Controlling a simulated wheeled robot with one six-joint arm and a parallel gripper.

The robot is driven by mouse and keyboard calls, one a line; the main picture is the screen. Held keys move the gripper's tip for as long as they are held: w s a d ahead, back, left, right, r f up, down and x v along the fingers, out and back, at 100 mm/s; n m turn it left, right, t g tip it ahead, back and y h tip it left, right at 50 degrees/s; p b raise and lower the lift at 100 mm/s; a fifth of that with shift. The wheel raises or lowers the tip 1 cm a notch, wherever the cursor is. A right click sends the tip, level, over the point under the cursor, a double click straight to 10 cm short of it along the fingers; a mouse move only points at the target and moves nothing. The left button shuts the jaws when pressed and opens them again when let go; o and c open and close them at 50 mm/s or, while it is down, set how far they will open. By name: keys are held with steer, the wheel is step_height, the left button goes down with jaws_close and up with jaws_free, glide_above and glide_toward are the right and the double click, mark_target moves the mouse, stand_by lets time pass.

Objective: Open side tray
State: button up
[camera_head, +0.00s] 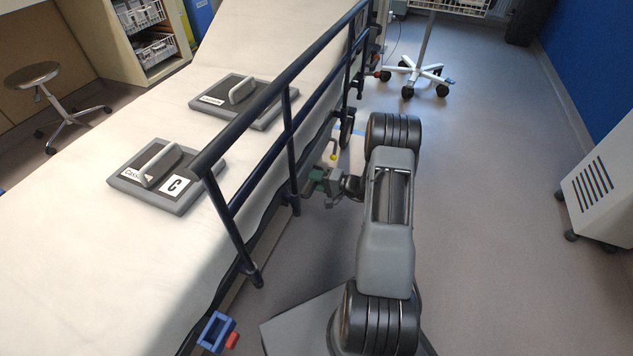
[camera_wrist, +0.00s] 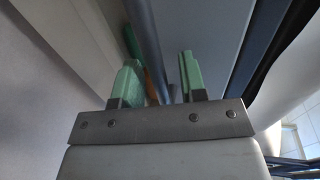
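My gripper (camera_head: 320,181), with green fingers, is low beside the stretcher, just outside its dark side rail (camera_head: 283,95). In the wrist view my gripper (camera_wrist: 160,75) has its fingers apart, with a gap between them. A grey-blue bar (camera_wrist: 145,35) runs into view beyond the gap, next to a flat grey panel (camera_wrist: 200,35). I cannot tell whether the bar lies between the fingers or behind them. A small yellow-tipped lever (camera_head: 334,156) shows just above my gripper in the head view. A side tray cannot be made out for certain; the rail and my arm hide part of the stretcher's side.
Two grey plates with handles, a near one (camera_head: 160,177) and a far one (camera_head: 236,101), lie on the white stretcher (camera_head: 70,240). A wheeled stand (camera_head: 415,75) is at the back, a white cabinet (camera_head: 603,195) at right. The floor (camera_head: 490,200) between is clear.

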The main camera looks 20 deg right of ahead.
jaws_close()
stand_by(0.3)
steer(key=shift+s, duration=0.1)
